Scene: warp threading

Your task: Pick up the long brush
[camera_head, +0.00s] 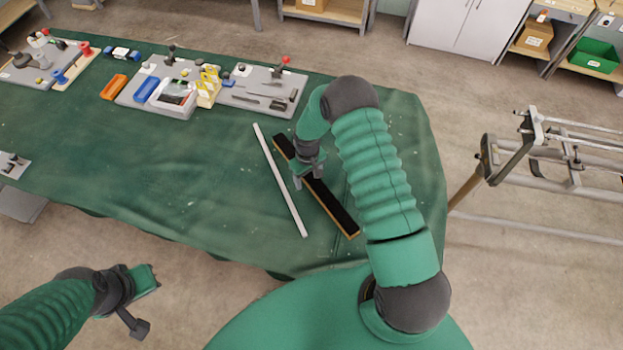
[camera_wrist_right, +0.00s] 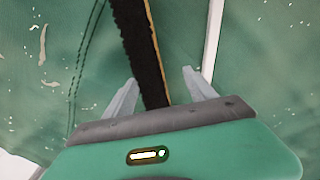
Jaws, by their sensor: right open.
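The long brush (camera_head: 334,208), a dark bristled strip with a thin wooden edge, lies slantwise on the green-covered table. My right gripper (camera_head: 309,182) is over its middle part, pointing down. In the right wrist view the brush (camera_wrist_right: 139,45) runs between the two open fingers of the right gripper (camera_wrist_right: 160,82), with a gap on each side. Whether the fingertips reach down beside it, I cannot tell. The gripper body hides part of the brush. My left gripper (camera_head: 147,300) is open and empty, low at the left, off the table's front edge.
A thin white rod (camera_head: 280,180) lies just left of the brush; it also shows in the wrist view (camera_wrist_right: 213,40). Grey tool boards (camera_head: 262,90) and an orange block (camera_head: 114,87) stand along the table's back. A metal frame (camera_head: 540,150) stands right.

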